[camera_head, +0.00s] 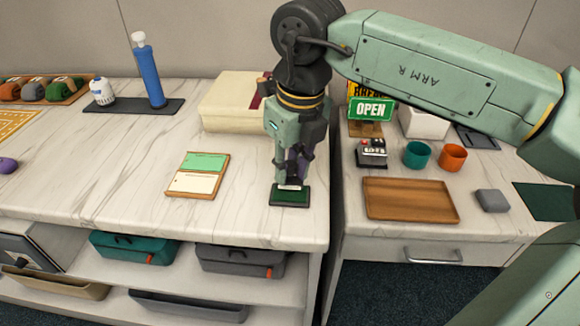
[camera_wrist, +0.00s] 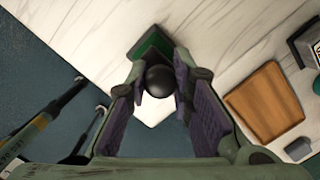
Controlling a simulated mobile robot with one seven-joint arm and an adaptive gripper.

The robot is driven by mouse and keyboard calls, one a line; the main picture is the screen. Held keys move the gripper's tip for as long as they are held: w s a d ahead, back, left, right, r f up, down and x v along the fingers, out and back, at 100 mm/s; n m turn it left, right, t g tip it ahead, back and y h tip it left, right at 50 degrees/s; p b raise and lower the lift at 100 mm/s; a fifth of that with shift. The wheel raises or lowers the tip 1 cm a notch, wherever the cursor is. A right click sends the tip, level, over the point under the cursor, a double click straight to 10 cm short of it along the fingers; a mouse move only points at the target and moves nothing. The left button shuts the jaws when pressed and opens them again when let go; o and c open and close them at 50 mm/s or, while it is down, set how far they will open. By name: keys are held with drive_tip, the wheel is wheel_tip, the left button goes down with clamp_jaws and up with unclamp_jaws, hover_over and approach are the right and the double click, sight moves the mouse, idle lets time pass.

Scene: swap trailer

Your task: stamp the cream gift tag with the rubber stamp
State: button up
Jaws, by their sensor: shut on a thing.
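My gripper (camera_head: 291,178) points down at the front right of the left counter. It is shut on the rubber stamp, whose round black knob (camera_wrist: 159,80) shows between the fingers in the wrist view. A pale part of the stamp (camera_head: 290,187) shows below the fingertips, at the dark green ink pad (camera_head: 290,197). I cannot tell whether it touches the pad. The pad also shows beyond the knob in the wrist view (camera_wrist: 147,43). The cream gift tag (camera_head: 192,183) lies flat on a wooden board, left of my gripper, in front of a green card (camera_head: 204,162).
A cream box (camera_head: 232,100) stands behind my gripper. Right of a gap between counters are a wooden tray (camera_head: 410,199), a teal cup (camera_head: 417,155) and an orange cup (camera_head: 453,158). Counter around the tag's board is clear.

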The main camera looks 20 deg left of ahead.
drive_tip(key=shift+r+p, duration=1.5)
drive_tip(key=shift+r, duration=1.15)
drive_tip(key=shift+f, duration=0.1)
